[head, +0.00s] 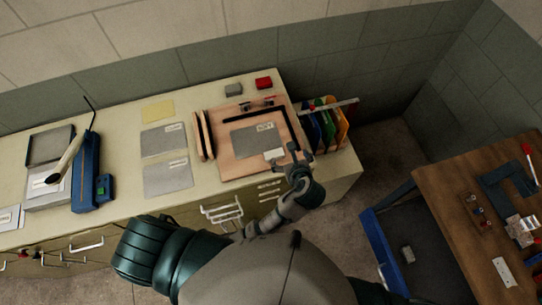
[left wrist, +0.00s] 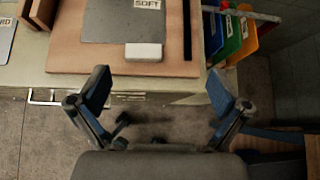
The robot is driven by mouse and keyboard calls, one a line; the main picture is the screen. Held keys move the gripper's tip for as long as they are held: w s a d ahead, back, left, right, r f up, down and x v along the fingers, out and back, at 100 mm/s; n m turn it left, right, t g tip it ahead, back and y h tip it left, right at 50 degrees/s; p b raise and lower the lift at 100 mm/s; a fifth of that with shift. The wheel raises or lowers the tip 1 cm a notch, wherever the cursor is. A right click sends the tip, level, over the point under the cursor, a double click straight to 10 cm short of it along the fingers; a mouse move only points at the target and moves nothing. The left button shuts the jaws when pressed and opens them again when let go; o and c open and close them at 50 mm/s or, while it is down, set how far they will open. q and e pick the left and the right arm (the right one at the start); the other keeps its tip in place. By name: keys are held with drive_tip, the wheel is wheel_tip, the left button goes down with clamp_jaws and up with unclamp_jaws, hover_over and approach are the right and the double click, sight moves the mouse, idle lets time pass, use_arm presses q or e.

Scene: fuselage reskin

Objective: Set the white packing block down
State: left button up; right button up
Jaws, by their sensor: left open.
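The white packing block (head: 273,154) lies on the front part of a wooden board (head: 222,165), beside the lower edge of a grey sheet labelled SOFT (head: 252,142). In the left wrist view the block (left wrist: 144,51) lies flat near the board's front edge. My left gripper (head: 292,157) is open and empty, just to the right of the block in the head view. In the left wrist view its two fingers (left wrist: 161,88) are spread wide, with the block beyond them and apart from them. My right gripper is not in view.
A rack of coloured folders (head: 328,120) stands right of the board. A red box (head: 263,83) and a grey block (head: 233,90) sit behind it. Grey sheets (head: 167,178) and a blue machine (head: 88,170) lie left. A wooden table (head: 465,215) stands at right.

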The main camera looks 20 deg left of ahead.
use_arm(q)
wheel_tip(320, 180, down, 2)
drive_tip(key=s+g, duration=0.2)
drive_tip(key=s, duration=0.1)
approach(274, 154)
drive_tip(key=x, duration=0.3)
drive_tip(key=shift+w, duration=0.25)
drive_tip(key=x, duration=0.5)
drive_tip(key=shift+s+a, duration=0.15)
drive_tip(key=shift+a, duration=0.05)
drive_tip(key=shift+w+f, duration=0.3)
drive_tip(key=shift+f, duration=0.1)
drive_tip(key=shift+d, duration=0.1)
drive_tip(key=shift+c, duration=0.3)
drive_tip(key=c, duration=0.8)
drive_tip(key=shift+s, duration=0.1)
drive_tip(key=shift+c, duration=1.2)
